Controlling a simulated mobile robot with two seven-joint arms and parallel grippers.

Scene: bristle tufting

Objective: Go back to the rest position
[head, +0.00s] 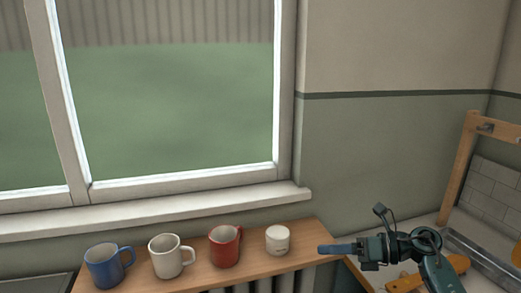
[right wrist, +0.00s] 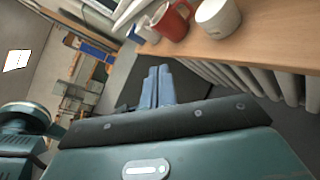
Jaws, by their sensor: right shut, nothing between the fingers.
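My right gripper (head: 338,249) is at the lower right of the head view, its blue fingers pointing left, level with the right end of the wooden shelf. It is shut and empty. In the right wrist view the two fingers (right wrist: 158,86) lie side by side, below and apart from the red mug (right wrist: 172,18) and the white cup (right wrist: 217,17). My left gripper is not in view.
A wooden shelf (head: 200,273) under the window holds a blue mug (head: 103,266), a white mug (head: 167,257), a red mug (head: 224,246) and a handleless white cup (head: 277,239). A radiator (right wrist: 262,82) is below it. An orange-yellow object (head: 405,283) lies behind my right arm.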

